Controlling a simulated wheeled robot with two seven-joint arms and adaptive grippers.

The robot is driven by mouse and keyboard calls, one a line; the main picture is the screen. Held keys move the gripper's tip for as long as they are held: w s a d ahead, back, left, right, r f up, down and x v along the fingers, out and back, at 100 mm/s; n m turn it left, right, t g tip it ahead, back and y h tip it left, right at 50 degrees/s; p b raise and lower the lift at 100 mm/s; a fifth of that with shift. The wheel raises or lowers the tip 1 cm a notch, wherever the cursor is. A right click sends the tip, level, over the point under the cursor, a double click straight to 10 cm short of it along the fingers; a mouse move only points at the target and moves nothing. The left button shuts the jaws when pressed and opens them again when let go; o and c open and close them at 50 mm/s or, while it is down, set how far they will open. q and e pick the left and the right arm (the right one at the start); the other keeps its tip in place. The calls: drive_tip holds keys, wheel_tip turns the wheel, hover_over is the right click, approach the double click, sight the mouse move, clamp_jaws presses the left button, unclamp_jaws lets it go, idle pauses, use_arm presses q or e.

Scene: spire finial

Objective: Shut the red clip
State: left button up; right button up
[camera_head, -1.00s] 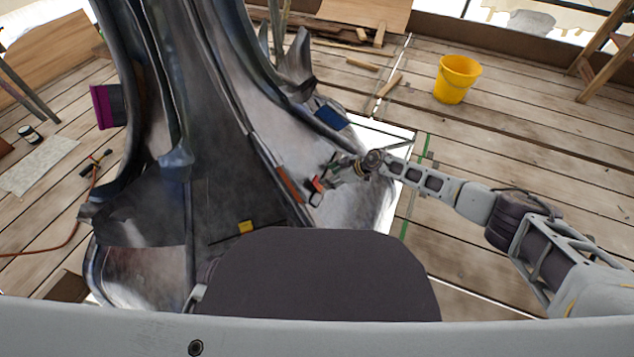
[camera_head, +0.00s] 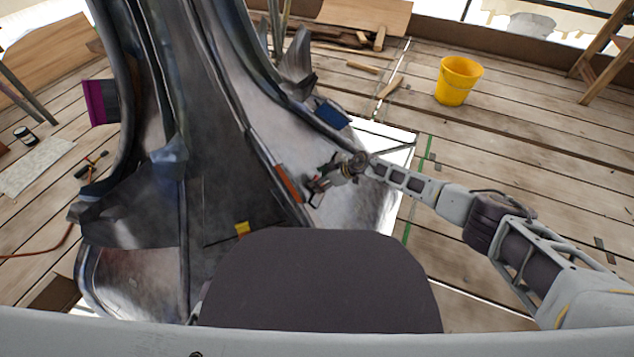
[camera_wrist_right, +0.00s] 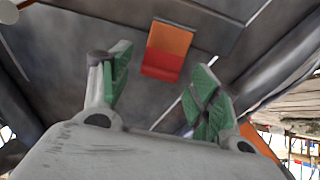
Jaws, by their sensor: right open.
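The red clip (camera_head: 289,183) shows as a narrow orange-red strip on the dark metal spire (camera_head: 222,130). In the right wrist view the clip (camera_wrist_right: 167,50) is a small plate, orange above and red below, on a dark metal face. My right gripper (camera_head: 312,192) is just right of the clip in the head view. In the wrist view its green-padded fingers (camera_wrist_right: 157,78) are spread apart with nothing between them, and the clip lies beyond the gap. I cannot tell how far the clip stands off the metal. My left gripper is not in view.
A yellow tab (camera_head: 242,229), a blue piece (camera_head: 331,116) and a purple-edged piece (camera_head: 102,103) are on the spire. A yellow bucket (camera_head: 458,80) stands on the plank floor at the right. Tools (camera_head: 92,165) lie at the left. Planks right of the spire are mostly clear.

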drive_tip(key=shift+b+x, duration=0.6)
drive_tip(key=shift+x, duration=0.3)
drive_tip(key=shift+c, duration=0.4)
drive_tip(key=c, duration=1)
